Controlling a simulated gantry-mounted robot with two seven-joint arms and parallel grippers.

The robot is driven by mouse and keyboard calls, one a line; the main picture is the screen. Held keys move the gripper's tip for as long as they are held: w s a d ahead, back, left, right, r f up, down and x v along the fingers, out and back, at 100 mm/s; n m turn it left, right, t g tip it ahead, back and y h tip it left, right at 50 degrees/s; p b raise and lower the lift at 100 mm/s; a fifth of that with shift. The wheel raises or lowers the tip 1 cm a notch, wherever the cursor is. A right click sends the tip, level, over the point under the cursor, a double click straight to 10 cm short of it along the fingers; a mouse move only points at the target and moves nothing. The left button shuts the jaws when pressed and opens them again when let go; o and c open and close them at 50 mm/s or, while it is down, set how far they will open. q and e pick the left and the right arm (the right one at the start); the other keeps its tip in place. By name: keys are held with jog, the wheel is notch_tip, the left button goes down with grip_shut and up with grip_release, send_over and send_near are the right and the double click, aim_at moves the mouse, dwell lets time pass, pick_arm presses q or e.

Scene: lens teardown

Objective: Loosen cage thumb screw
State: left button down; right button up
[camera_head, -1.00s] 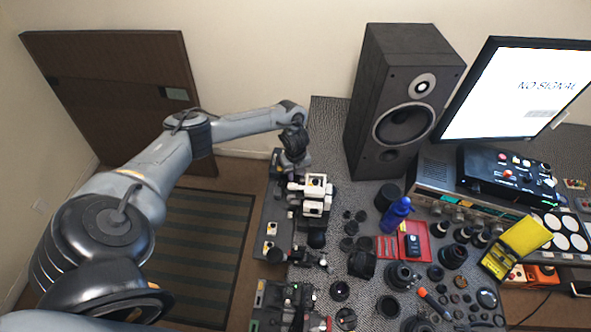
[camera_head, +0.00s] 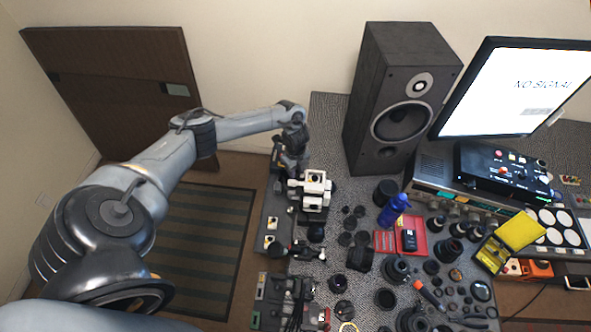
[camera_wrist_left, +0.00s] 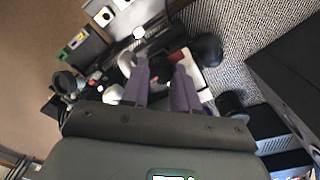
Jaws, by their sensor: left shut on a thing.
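My left gripper (camera_head: 293,166) points down at the far end of the bench's left edge, beside the white cage assembly (camera_head: 314,189). White and red parts of the assembly show blurred behind and beside the fingers. My right gripper is not in view.
A tall black speaker (camera_head: 367,135) stands right of the cage. A blue bottle (camera_head: 394,209), a red tray (camera_head: 428,242) and several dark lens parts crowd the bench to the right. The striped mat (camera_head: 195,255) lies on the floor at left.

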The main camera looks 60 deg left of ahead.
pick_arm(q)
jog(key=c, duration=0.8)
grip_release()
jog(key=shift+c, duration=0.2)
notch_tip(320, 180, up, 11)
jog(key=shift+d+f, duration=0.1)
